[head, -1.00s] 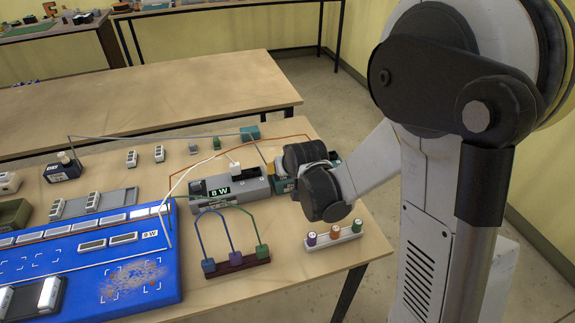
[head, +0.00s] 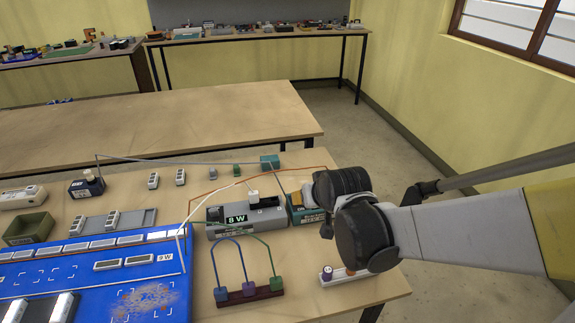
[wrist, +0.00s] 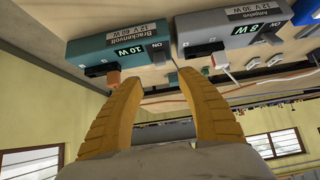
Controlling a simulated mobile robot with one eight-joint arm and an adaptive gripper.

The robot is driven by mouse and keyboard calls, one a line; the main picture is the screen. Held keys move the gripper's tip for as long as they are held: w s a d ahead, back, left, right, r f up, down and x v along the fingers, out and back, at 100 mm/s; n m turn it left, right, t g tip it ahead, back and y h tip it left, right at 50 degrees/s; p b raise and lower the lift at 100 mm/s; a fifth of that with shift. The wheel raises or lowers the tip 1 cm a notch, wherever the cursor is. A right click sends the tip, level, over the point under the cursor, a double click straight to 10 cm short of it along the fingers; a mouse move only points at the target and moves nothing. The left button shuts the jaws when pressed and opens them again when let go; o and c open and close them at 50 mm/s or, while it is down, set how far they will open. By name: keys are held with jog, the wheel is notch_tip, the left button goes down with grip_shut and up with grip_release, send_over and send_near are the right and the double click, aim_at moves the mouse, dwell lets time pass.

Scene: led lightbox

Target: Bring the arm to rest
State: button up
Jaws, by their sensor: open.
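My gripper (wrist: 155,78) shows in the wrist view with two yellow ribbed fingers. They are spread apart with nothing between them. My pale arm reaches in from the right edge. Whether the fingers touch a box cannot be told.
The grey 8 W box (head: 243,220) stands left of the teal one, with wires around it. Colored posts with wire loops (head: 249,293) stand in front. A small white rack (head: 338,278) is partly behind my arm. A blue board (head: 80,262) fills the left. Open floor lies right.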

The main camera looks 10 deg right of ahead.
jog(key=s+r+g, duration=0.1)
jog(key=s+r, duration=0.1)
jog(key=s, duration=0.7)
jog(key=s+r+g, duration=0.1)
jog(key=s+r, duration=0.2)
jog(key=s, duration=0.7)
jog(key=shift+s, duration=0.15)
dwell(1.9)
